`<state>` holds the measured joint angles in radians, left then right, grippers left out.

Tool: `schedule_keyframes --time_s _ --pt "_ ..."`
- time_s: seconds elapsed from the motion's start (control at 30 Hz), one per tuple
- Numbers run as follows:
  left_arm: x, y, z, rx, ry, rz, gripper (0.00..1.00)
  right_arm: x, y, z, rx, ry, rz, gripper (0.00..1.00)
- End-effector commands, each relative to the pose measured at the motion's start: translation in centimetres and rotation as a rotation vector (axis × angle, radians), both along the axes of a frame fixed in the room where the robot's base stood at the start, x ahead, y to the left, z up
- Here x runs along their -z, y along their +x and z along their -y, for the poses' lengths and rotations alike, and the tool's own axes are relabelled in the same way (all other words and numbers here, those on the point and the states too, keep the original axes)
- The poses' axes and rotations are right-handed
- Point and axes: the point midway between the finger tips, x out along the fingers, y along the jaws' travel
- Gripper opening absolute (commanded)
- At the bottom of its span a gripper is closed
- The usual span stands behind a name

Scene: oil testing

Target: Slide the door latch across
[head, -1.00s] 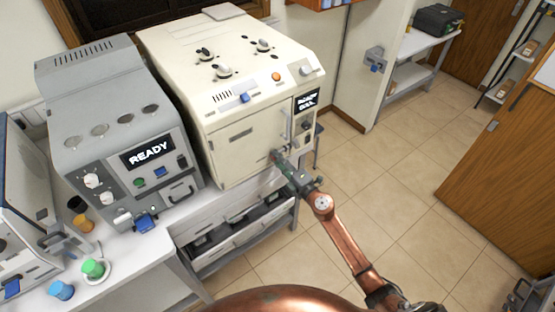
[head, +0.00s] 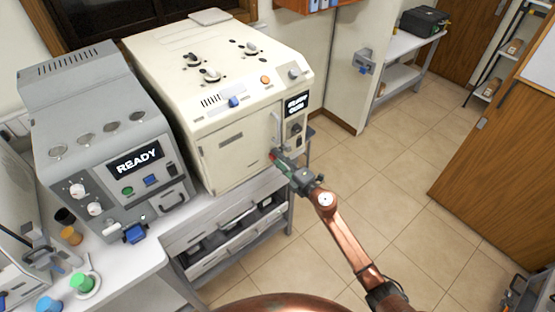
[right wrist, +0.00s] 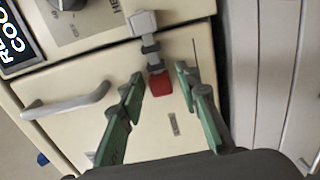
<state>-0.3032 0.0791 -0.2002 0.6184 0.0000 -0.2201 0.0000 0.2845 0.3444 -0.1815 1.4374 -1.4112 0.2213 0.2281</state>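The door latch (right wrist: 151,58) is a grey sliding piece with a red end block (right wrist: 160,84), mounted on the cream oven's door (right wrist: 72,125). My right gripper (right wrist: 160,75) is open, with one green-padded finger on each side of the red block. Gaps show between the block and both fingers. In the head view, my right gripper (head: 276,157) is at the right edge of the cream oven (head: 215,105), near the lower end of the door handle. It covers most of the latch there. My left gripper is not in view.
The grey door handle (right wrist: 68,103) lies left of the latch in the wrist view. A grey instrument (head: 105,140) reading READY stands left of the oven. Coloured caps (head: 81,283) are on the white bench. The tiled floor (head: 400,180) at right is open.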

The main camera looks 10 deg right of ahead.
Motion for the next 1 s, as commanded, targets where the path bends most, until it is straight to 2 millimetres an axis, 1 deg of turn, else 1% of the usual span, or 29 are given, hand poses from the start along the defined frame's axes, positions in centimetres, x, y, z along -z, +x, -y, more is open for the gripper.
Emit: schedule_keyframes --time_s 0.23,0.3,0.43,0.57,0.8,0.9,1.0 --pt "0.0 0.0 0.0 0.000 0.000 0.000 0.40 0.0 0.0 -0.2 -0.003 0.001 0.000 0.36" --pt "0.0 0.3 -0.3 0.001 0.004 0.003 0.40 0.0 -0.1 -0.1 -0.003 0.000 0.000 0.36" --pt "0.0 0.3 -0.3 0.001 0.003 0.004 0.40 0.1 -0.8 0.3 -0.002 -0.001 -0.001 0.36" --pt "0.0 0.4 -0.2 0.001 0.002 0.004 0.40 0.1 -2.8 1.1 -0.003 -0.002 -0.001 0.36" --pt "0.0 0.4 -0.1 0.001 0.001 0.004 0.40 0.2 -7.4 3.2 -0.002 -0.001 -0.002 0.36" --pt "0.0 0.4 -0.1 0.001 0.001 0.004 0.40 0.1 -9.0 3.9 -0.002 0.001 -0.001 0.36" --pt "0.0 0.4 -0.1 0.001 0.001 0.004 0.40 0.0 -10.1 4.4 -0.002 0.001 0.000 0.36"
